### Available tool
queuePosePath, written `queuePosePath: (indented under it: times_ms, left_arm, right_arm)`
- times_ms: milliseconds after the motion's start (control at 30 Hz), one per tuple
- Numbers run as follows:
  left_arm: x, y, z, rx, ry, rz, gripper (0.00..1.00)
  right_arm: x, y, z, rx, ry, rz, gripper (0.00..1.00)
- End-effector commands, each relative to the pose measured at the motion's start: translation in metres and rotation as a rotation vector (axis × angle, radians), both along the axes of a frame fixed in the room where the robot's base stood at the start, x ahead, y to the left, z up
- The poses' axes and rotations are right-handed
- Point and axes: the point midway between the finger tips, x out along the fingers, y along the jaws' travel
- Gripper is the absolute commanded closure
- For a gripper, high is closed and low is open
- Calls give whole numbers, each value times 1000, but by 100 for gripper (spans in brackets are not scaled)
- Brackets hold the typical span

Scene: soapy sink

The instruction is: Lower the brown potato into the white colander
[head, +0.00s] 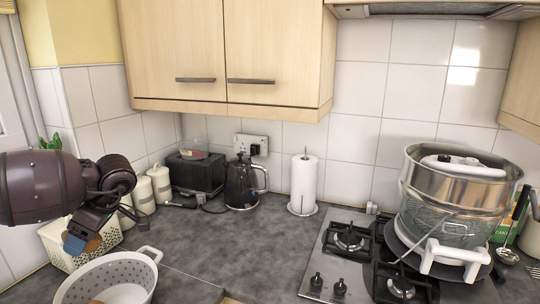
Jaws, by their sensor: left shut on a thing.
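The white colander (138,268) stands at the lower left, cut off by the bottom edge. Its speckled inside and a handle show. My left gripper (84,243) is above its back left rim, pointing down. It is shut on the brown potato (94,244), which shows only in part behind the blue fingertip. The potato is apart from the colander's floor. A small brown patch shows low in the colander at the picture's edge; I cannot tell what it is. My right gripper is not in view.
A white perforated basket (55,258) stands behind my left gripper. White canisters (161,183), a toaster (195,174), a black kettle (241,183) and a paper roll (304,180) line the wall. A hob (335,262) with a large steel pot (455,190) is at right. The middle counter is clear.

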Motion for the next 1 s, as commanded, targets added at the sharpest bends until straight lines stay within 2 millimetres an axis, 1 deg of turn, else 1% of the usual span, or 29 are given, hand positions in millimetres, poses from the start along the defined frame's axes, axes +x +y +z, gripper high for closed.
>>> queuePosePath:
  times_ms: [100, 400, 533, 700, 1000]
  left_arm:
    - [0, 0, -15, 0, 2, -1, 69]
    - [0, 0, -63, 1, 0, -1, 69]
    - [0, 0, -78, 1, -1, -2, 69]
    - [0, 0, -88, 0, -2, -3, 69]
    - [0, 0, -87, 0, -2, -3, 69]
  right_arm:
    - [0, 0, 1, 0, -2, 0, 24]
    - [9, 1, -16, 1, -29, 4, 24]
    - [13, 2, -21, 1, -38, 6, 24]
    - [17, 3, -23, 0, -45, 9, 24]
    - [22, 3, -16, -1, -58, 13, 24]
